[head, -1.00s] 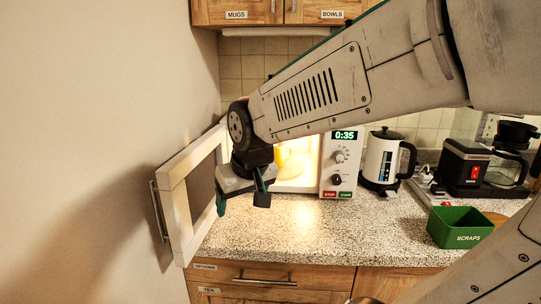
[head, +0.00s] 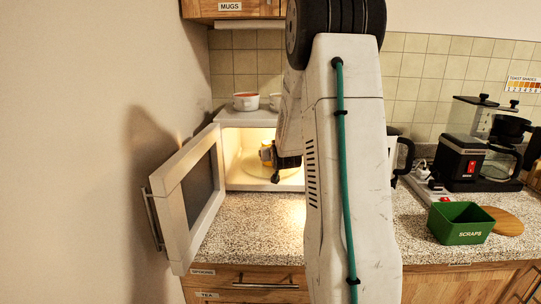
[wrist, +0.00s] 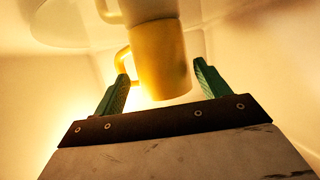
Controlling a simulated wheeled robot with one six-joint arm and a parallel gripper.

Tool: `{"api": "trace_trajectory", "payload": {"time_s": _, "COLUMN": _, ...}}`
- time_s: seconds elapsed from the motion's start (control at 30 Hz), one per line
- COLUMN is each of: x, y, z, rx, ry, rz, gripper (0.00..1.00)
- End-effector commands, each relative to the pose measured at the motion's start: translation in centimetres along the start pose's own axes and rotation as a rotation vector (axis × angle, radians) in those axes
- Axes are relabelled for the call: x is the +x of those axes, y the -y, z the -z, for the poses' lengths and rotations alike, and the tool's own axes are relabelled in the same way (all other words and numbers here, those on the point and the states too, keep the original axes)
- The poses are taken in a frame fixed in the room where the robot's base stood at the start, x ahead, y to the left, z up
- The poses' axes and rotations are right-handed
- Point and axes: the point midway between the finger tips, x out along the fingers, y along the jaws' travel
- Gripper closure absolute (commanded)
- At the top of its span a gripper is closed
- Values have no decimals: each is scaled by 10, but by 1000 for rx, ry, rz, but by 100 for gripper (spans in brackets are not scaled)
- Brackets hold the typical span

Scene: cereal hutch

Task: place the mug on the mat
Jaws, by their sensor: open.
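A yellow mug (head: 266,150) stands on the round plate (head: 264,171) inside the lit, open microwave (head: 232,150). In the wrist view the mug (wrist: 160,62) is between the two green fingers of my gripper (wrist: 162,70), with its handle toward the left finger. Gaps show on both sides of the mug, so the gripper is open around it. In the head view my gripper (head: 284,168) reaches into the microwave opening, and my arm hides much of it. I cannot make out a mat for certain; a round wooden-coloured disc (head: 506,222) lies at the right.
The microwave door (head: 185,205) stands open at the left. A green scraps bin (head: 460,224), a coffee maker (head: 470,160) and a partly hidden kettle (head: 406,155) are at the right. The front counter (head: 245,225) is clear.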

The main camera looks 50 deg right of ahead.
Motion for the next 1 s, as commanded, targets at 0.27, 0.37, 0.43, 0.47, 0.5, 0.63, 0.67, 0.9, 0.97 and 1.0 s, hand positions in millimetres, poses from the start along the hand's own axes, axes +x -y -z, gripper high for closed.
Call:
{"api": "trace_trajectory", "payload": {"time_s": 0.27, "x": 40, "y": 3, "z": 3, "rx": 0, "ry": 2, "rz": 0, "gripper": 25}}
{"api": "trace_trajectory", "payload": {"time_s": 0.37, "x": 48, "y": 3, "z": 4, "rx": 0, "ry": 1, "rz": 0, "gripper": 25}}
{"api": "trace_trajectory", "payload": {"time_s": 0.43, "x": 50, "y": 4, "z": 4, "rx": 0, "ry": 1, "rz": 1, "gripper": 25}}
{"api": "trace_trajectory", "payload": {"time_s": 0.47, "x": 51, "y": 4, "z": 4, "rx": -1, "ry": 1, "rz": 1, "gripper": 25}}
{"api": "trace_trajectory", "payload": {"time_s": 0.5, "x": 50, "y": 5, "z": 4, "rx": -1, "ry": 1, "rz": 2, "gripper": 25}}
{"api": "trace_trajectory", "payload": {"time_s": 0.63, "x": 50, "y": 6, "z": 4, "rx": -1, "ry": 1, "rz": 3, "gripper": 28}}
{"api": "trace_trajectory", "payload": {"time_s": 0.67, "x": 50, "y": 6, "z": 4, "rx": -1, "ry": 1, "rz": 3, "gripper": 36}}
{"api": "trace_trajectory", "payload": {"time_s": 0.9, "x": 50, "y": 6, "z": 5, "rx": -1, "ry": -1, "rz": 3, "gripper": 79}}
{"api": "trace_trajectory", "payload": {"time_s": 0.97, "x": 50, "y": 6, "z": 5, "rx": -1, "ry": -1, "rz": 3, "gripper": 79}}
{"api": "trace_trajectory", "payload": {"time_s": 1.0, "x": 50, "y": 6, "z": 5, "rx": -1, "ry": -1, "rz": 3, "gripper": 79}}
